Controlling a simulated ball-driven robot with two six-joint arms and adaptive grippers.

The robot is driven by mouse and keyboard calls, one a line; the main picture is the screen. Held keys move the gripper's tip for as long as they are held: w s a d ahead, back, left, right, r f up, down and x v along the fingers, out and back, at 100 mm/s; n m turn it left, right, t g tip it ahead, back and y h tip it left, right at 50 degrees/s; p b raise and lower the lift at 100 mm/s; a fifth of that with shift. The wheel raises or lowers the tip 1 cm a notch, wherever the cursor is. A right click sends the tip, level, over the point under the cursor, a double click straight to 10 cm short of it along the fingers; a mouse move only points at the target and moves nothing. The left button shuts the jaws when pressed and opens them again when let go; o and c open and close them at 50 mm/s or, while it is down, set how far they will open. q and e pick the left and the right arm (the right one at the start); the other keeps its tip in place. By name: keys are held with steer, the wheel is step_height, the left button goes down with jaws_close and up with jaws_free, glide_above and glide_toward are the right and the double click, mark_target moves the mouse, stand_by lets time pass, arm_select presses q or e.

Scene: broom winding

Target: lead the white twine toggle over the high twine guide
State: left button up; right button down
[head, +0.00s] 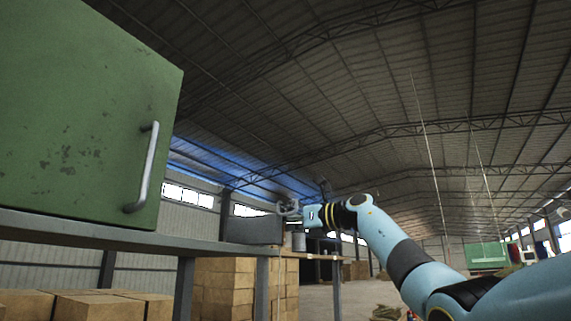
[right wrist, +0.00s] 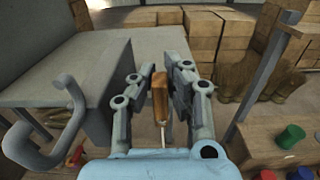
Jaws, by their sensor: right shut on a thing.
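My right gripper (head: 287,208) is at the centre of the head view, beyond the end of the long grey shelf. In the right wrist view its jaws (right wrist: 160,88) are closed on a brown wooden toggle (right wrist: 160,96), held upright between the fingers. A thin white twine (right wrist: 163,135) runs down from the toggle. My left gripper is out of view.
A green cabinet (head: 80,110) with a metal handle (head: 147,168) fills the left of the head view, above the shelf (head: 120,236). Cardboard boxes (head: 225,285) are stacked below. A grey curved bar (right wrist: 62,130) is at left in the wrist view. Red and green pieces (right wrist: 290,136) lie at lower right.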

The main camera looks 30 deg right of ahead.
step_height(320, 180, up, 14)
steer(key=s+p, duration=0.2)
steer(key=s, duration=0.1)
steer(key=s+a, duration=0.5)
steer(key=s, duration=0.6)
steer(key=shift+a+r, duration=0.15)
steer(key=shift+s, duration=0.1)
steer(key=shift+r, duration=0.1)
